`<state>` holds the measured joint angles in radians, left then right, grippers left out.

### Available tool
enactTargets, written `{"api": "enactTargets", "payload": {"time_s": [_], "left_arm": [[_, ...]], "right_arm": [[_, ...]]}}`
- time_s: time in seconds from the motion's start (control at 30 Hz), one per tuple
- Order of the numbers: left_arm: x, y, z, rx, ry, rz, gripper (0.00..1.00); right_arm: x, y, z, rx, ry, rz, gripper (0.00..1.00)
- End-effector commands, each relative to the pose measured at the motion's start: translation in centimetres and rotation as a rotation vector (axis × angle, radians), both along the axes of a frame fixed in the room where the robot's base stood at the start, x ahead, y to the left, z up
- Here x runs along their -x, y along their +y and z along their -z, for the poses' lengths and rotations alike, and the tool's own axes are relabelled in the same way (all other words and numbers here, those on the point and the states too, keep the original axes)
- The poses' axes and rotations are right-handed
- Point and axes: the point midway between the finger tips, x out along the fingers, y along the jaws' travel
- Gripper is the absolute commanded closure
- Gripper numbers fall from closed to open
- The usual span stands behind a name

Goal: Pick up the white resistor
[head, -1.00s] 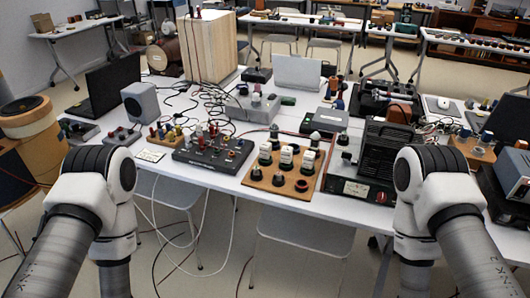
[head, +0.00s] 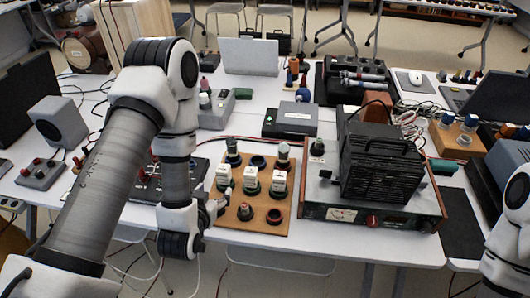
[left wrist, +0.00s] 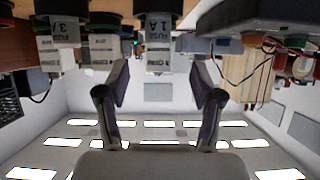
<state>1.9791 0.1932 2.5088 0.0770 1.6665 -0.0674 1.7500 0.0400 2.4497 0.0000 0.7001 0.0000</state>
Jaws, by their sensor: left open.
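Three white blocks with dark bases stand upright on a wooden board (head: 238,226) in the head view: a left block (head: 223,175), a middle block (head: 250,178) and a right block (head: 278,184). I cannot tell which one is the white resistor. The left wrist view is upside down; a labelled white block (left wrist: 158,52) shows between and beyond the open fingers (left wrist: 160,88), with another white block (left wrist: 64,32) to the left. My right gripper is out of view.
A black-cased device (head: 384,170) on a metal base stands right of the board. Black round parts (head: 245,212) sit at the board's front. A grey box (head: 297,118) lies behind it, and a dark panel (head: 143,188) is partly hidden by my left arm. The table's front edge is close.

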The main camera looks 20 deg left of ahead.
Motion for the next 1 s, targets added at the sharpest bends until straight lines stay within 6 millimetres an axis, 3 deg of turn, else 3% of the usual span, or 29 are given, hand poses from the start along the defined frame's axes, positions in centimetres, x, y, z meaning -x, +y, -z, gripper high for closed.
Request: {"api": "enactTargets", "payload": {"time_s": [0.1,0.2,0.6,0.87,0.9,1.0], "left_arm": [[-0.9,0.6,-2.1,0.010,-0.044,-0.021,0.33],[-1.8,0.8,-2.4,0.011,-0.060,-0.023,0.33],[-7.5,2.0,-0.2,0.011,-0.059,-0.021,0.33],[-8.3,2.2,0.4,0.012,-0.055,-0.020,0.33],[-8.3,2.2,0.4,0.012,-0.055,-0.020,0.37],[-8.3,2.2,0.4,0.012,-0.055,-0.020,0.72]], "right_arm": [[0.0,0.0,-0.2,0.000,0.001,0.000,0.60],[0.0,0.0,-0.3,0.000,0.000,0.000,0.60],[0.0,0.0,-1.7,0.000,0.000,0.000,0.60],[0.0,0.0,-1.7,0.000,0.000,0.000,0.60],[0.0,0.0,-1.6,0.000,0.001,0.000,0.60],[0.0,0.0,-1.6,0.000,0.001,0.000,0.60]]}}
